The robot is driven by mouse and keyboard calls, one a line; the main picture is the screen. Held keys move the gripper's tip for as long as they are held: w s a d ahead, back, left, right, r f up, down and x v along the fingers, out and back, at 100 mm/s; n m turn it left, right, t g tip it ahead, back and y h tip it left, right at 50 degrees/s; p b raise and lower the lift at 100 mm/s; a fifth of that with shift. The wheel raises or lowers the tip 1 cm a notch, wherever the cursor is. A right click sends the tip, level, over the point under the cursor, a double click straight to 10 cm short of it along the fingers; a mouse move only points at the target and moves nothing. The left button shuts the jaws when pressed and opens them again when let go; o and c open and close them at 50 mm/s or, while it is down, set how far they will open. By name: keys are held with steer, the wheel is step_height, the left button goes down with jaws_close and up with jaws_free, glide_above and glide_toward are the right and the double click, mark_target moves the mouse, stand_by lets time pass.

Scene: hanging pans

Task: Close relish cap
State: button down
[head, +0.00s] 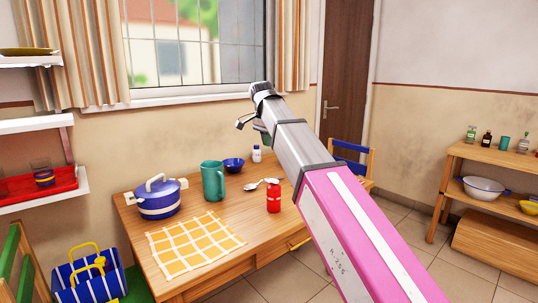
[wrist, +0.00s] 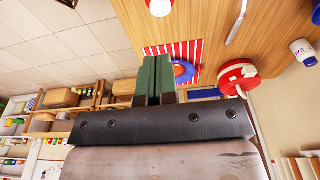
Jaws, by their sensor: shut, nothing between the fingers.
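My gripper (head: 245,122) is raised above the far side of the wooden table, in front of the window wall. In the wrist view its two green fingers (wrist: 155,78) are together, with nothing between them. A red bottle (head: 273,198) stands upright near the table's right side, below my arm. A small white bottle with a blue cap (head: 256,154) stands at the back; a similar white bottle (wrist: 304,52) shows at the wrist view's right edge. A red and white object (wrist: 160,6) is cut off at the top. I cannot read which one is relish, nor tell a cap's state.
A shelf unit (head: 497,153) stands at right.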

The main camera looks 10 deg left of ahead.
mark_target(267, 181)
steer(key=f, duration=1.1)
steer(key=shift+w+d+f, duration=0.15)
steer(key=shift+d+f, duration=0.1)
steer(key=shift+f, duration=0.15)
steer(key=shift+a+f, duration=0.15)
steer(key=shift+f, duration=0.35)
steer(key=shift+s+a+f+t+h, duration=0.35)
steer(key=shift+s+f+t+h, duration=0.2)
steer(key=shift+t+h, duration=0.3)
steer(key=shift+s+a+f, duration=0.1)
steer(key=shift+a+f, duration=0.05)
steer(key=shift+f, duration=0.2)
steer(key=shift+r, duration=0.2)
